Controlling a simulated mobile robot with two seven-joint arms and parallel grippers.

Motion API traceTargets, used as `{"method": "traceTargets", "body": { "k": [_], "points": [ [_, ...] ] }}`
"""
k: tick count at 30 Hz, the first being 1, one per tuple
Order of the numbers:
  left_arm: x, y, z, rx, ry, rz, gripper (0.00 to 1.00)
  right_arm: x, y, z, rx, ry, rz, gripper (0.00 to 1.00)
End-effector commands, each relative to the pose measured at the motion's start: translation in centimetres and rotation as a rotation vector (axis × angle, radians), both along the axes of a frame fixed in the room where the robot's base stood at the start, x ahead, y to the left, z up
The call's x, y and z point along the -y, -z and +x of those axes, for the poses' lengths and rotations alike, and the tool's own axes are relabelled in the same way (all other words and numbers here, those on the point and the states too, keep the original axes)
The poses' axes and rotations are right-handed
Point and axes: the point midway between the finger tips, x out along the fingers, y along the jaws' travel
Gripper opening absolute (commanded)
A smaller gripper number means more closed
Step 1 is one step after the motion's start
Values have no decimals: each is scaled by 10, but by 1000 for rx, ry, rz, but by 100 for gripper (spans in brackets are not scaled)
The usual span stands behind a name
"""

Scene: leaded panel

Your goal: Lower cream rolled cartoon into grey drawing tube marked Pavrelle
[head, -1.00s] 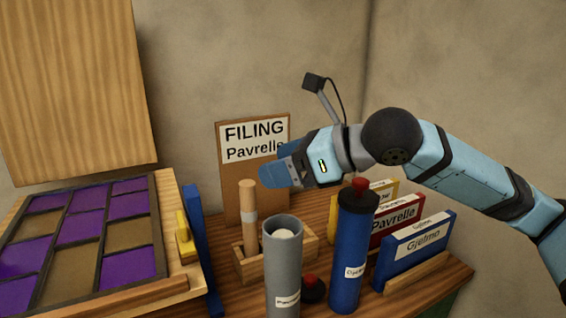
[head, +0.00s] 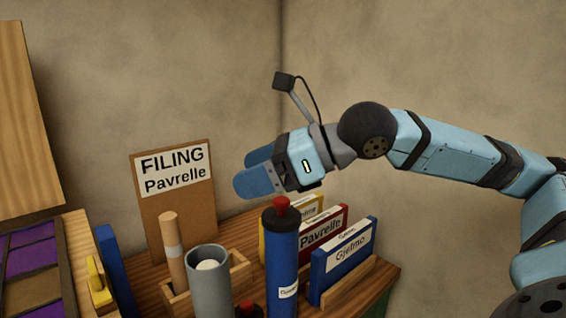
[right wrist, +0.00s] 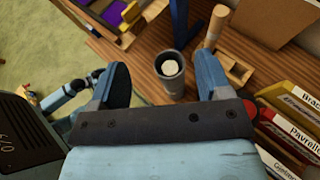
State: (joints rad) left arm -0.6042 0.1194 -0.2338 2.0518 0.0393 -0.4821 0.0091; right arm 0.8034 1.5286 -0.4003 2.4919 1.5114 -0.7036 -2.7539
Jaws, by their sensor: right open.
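The grey drawing tube (head: 211,292) stands upright on the bench; in the right wrist view (right wrist: 172,84) its mouth faces up. A cream round end (head: 208,265), apparently the rolled cartoon, sits inside the tube, its top about level with or below the rim; it also shows in the right wrist view (right wrist: 169,66). The tube's label is out of view now. My right gripper (head: 256,174) is open and empty, above and behind the tube; in the right wrist view its fingers (right wrist: 162,85) frame the tube without touching. My left arm shows small there; its jaws (right wrist: 33,103) are unclear.
A blue tube with red knob (head: 282,250) stands right of the grey tube, before the folders (head: 342,262). A FILING Pavrelle board (head: 185,215) stands behind.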

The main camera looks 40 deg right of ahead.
Motion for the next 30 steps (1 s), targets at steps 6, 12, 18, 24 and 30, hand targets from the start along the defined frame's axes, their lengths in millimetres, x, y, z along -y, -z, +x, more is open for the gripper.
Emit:
{"method": "traceTargets", "body": {
  "k": [6, 12, 18, 24, 30],
  "points": [
    [0, 2, 1, 8, 2, 2, 100, 13, -7, -15, 2, 3, -5, 71],
    [1, 0, 2, 17, 6, 2, 100, 21, -13, -25, -1, -1, -5, 71],
    [1, 2, 1, 16, 7, 5, 100, 25, -17, -30, 2, 0, -1, 71],
    [1, 2, 1, 15, 7, 5, 100, 26, -17, -30, 1, 0, 1, 71],
    [1, 3, 1, 13, 8, 6, 100, 26, -17, -30, 1, 0, 1, 71]
  ]
}}
